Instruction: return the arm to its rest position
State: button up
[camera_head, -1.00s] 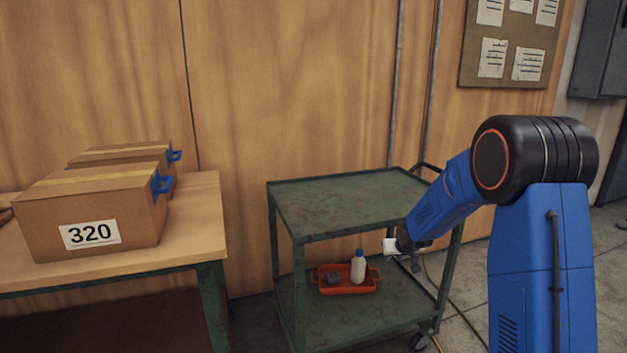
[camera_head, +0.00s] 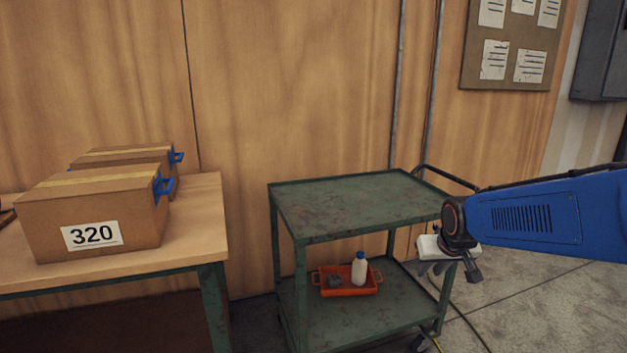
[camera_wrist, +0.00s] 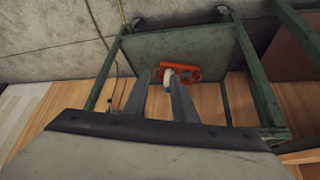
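My gripper (camera_head: 434,270) hangs at the right of the green cart in the head view, by the cart's right front leg. Its two grey fingers also show in the wrist view (camera_wrist: 157,76), spread apart with nothing held between them. My blue arm reaches in from the right edge of the head view, its forearm nearly level. In the wrist view, the cart's lower shelf and the orange tray lie beyond the fingertips.
The green cart (camera_head: 350,204) has a bare top. On its lower shelf, an orange tray (camera_head: 347,291) holds a white bottle (camera_head: 359,270) and a small grey item. Cardboard boxes (camera_head: 92,212) with blue handles stand on the wooden table (camera_head: 205,215) at left.

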jog(key=s+g, duration=0.1)
jog(key=s, duration=2.6)
jog(key=shift+a, duration=0.45)
jog(key=shift+r, duration=0.1)
